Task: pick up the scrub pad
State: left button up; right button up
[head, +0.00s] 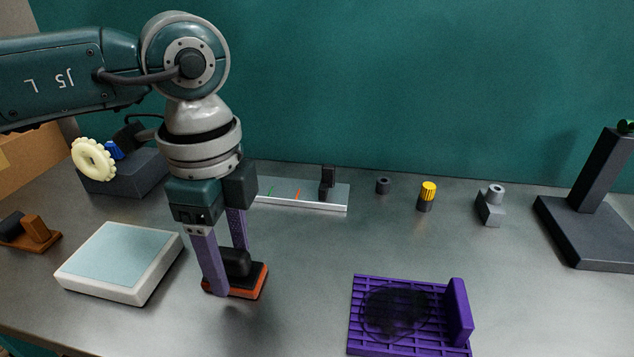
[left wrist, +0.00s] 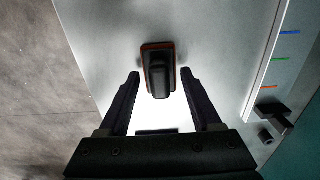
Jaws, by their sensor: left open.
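The scrub pad (head: 258,281) has an orange-red base and a black handle, and lies flat on the grey metal table. My left gripper (head: 230,271) points down over it with open purple fingers. One finger is on the near side of the pad and the other on the far side. In the left wrist view the pad (left wrist: 157,48) shows between the open fingertips (left wrist: 160,74), with a visible gap on both sides of the handle. The near finger hides part of the pad's left end in the head view. My right gripper is not in view.
A white box with a pale blue top (head: 87,289) stands left of the pad. A purple slatted plate with a dark smudge (head: 357,340) lies to the right. Behind are a marked grey rail (head: 330,207), a yellow-capped knob (head: 428,190) and a dark stand (head: 585,235).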

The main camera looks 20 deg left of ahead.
aim_at(228, 252)
pick_arm(q)
jog(key=c, duration=1)
jog(key=shift+r, duration=0.1)
notch_tip(228, 252, up, 20)
jog(key=p, duration=0.3)
